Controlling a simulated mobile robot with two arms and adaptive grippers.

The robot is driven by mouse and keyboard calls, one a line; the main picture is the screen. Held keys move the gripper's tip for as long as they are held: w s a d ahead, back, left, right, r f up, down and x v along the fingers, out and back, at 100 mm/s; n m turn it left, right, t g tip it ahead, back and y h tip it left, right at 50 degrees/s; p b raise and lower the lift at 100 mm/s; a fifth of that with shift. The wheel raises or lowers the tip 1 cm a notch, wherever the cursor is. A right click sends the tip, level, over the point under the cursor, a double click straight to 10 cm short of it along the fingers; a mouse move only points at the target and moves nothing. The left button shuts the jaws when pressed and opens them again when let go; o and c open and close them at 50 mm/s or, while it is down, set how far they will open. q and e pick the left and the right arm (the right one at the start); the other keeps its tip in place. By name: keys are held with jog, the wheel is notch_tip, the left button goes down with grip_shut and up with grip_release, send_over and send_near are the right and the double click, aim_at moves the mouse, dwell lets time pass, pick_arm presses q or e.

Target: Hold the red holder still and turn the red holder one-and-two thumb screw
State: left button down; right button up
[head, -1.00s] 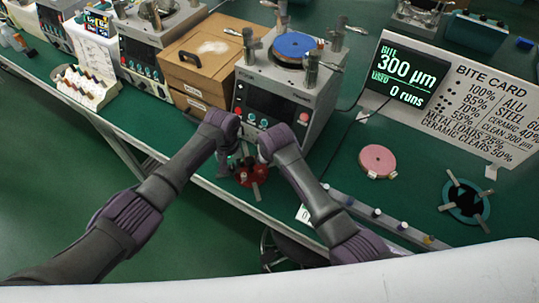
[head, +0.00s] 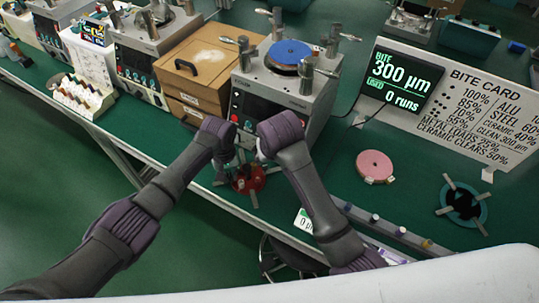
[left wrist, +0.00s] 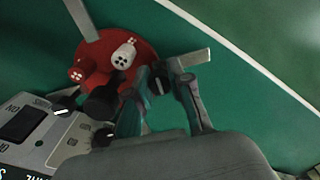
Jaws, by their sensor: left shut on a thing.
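The red holder (head: 249,179), a round red disc with metal arms, sits at the green bench's front edge. In the left wrist view the red holder (left wrist: 146,39) carries a white dotted knob (left wrist: 123,55), a red dotted knob (left wrist: 78,72) and a black cylinder (left wrist: 101,104). I cannot tell which is the one-and-two thumb screw. My left gripper (head: 228,172) is at the holder's left side; in its wrist view its fingers (left wrist: 168,84) are shut on the holder near a metal arm. My right gripper (head: 262,156) is above and right of the holder, its fingers mostly hidden.
A lapping machine (head: 270,105) with a blue disc (head: 290,52) stands behind the holder. A pink disc (head: 375,166) and a teal holder (head: 464,204) lie to the right. A rail with small knobs (head: 375,218) runs along the front edge. A wooden box (head: 205,62) is at left.

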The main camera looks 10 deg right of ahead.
pick_arm(q)
jog(key=c, duration=1)
grip_release()
jog(key=shift+o, duration=0.2)
